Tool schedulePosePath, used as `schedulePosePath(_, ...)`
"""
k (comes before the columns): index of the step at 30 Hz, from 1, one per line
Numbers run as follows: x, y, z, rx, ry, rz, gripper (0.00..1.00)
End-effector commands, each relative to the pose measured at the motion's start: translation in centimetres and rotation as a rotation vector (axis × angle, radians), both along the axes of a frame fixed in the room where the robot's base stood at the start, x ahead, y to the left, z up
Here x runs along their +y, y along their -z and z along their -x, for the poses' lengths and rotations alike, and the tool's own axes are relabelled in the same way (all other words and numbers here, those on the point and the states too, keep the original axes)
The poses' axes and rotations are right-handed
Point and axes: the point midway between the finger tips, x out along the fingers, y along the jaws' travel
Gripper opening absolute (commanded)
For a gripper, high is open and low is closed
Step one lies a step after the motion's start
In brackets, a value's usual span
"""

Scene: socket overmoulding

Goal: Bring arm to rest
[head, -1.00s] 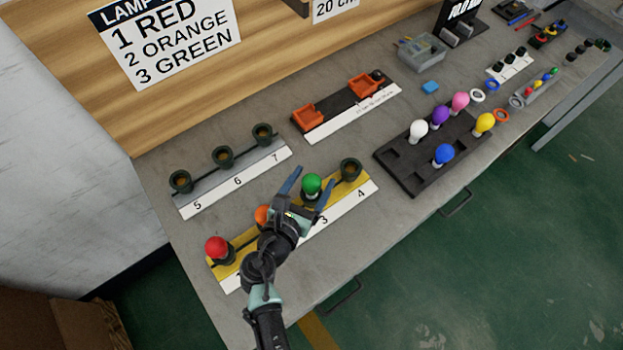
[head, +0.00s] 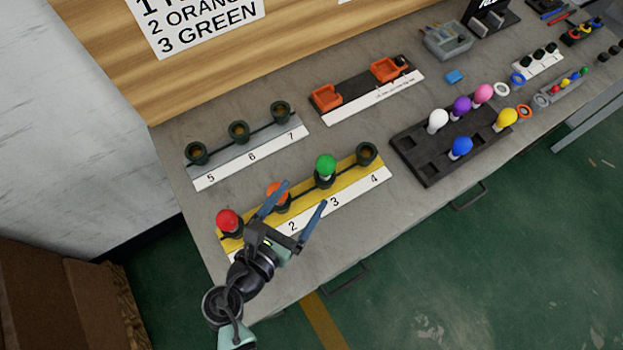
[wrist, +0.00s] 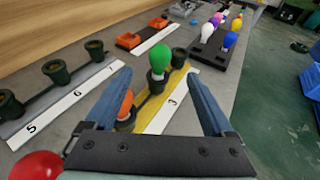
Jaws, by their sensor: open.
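My gripper (head: 298,204) is open and empty, with its two blue fingers spread above the front of the yellow lamp board (head: 345,166). On that board the red lamp (head: 228,220) sits in the first socket, the orange lamp (head: 277,194) in the second and the green lamp (head: 326,165) in the third. The fourth socket (head: 366,153) is empty. In the wrist view the green lamp (wrist: 159,59) stands upright beyond the fingers, and the red lamp (wrist: 38,167) is at the lower left. The left finger partly covers the orange lamp.
A grey board (head: 290,131) with empty sockets 5, 6 and 7 lies behind. A dark tray (head: 411,158) holds several bulbs to the right. Orange holders (head: 326,98) sit farther back. The table front edge is near my arm; open floor lies beyond.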

Motion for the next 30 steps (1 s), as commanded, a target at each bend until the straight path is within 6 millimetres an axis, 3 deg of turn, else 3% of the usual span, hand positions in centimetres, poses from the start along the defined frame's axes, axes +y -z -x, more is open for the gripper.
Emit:
schedulePosePath(6,0.6,-0.5,1.3,-0.001,0.000,0.000,0.88)
schedulePosePath(24,0.6,-0.5,1.2,-0.004,0.002,-0.006,0.88)
schedulePosePath(27,0.7,-1.6,0.0,-0.040,0.027,-0.087,0.88)
schedulePosePath(30,0.9,-4.7,-3.2,-0.146,0.085,-0.315,0.88)
